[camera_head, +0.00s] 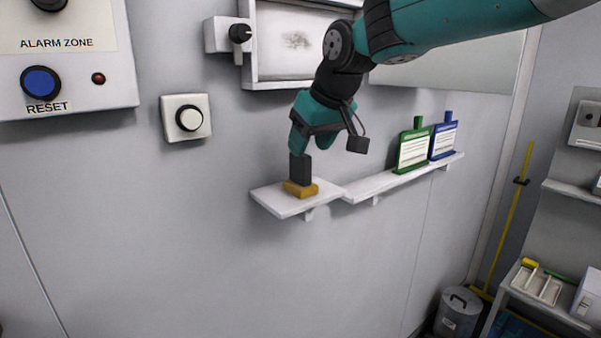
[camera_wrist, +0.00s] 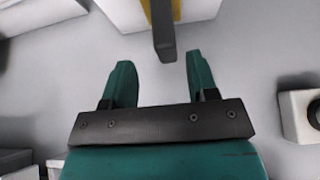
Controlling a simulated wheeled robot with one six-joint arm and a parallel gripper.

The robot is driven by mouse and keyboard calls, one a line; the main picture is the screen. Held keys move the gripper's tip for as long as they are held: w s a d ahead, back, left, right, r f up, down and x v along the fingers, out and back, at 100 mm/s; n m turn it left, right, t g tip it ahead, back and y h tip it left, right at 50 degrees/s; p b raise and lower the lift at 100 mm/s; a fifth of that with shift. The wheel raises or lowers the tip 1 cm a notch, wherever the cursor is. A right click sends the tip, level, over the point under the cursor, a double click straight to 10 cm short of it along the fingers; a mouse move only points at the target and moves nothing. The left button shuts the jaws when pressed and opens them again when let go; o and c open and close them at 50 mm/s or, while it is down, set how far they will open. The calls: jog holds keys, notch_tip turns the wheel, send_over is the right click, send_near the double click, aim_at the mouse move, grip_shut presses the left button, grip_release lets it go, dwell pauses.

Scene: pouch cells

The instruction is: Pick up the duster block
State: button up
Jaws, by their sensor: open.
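The duster block has an upright dark grey handle on a yellow-orange base (camera_head: 300,188) and stands on a small white shelf (camera_head: 283,208) on the wall. My gripper (camera_head: 312,146) is just above the handle in the head view, pointing down. In the wrist view my gripper (camera_wrist: 159,62) has its two teal fingers spread with nothing between them. The duster block's handle (camera_wrist: 164,35) reaches down from the top edge to about the gap between the fingertips, nearer the right finger. Its base is partly cut off there.
A longer white shelf (camera_head: 372,187) adjoins on the right, holding a green clipboard-like holder (camera_head: 413,150) and a blue one (camera_head: 443,140). A white wall button (camera_head: 188,118) is to the left. A framed panel (camera_head: 300,42) with a knob is above. The wall below the shelves is clear.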

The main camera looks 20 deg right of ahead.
aim_at(301, 164)
jog(key=shift+s+a+p+x, duration=0.15)
jog(key=shift+p+x, duration=0.45)
jog(key=shift+x, duration=0.75)
jog(key=shift+s+a+p+x, duration=0.15)
jog(key=shift+p+x, duration=0.45)
jog(key=shift+x, duration=0.75)
jog(key=shift+f, duration=0.1)
grip_shut()
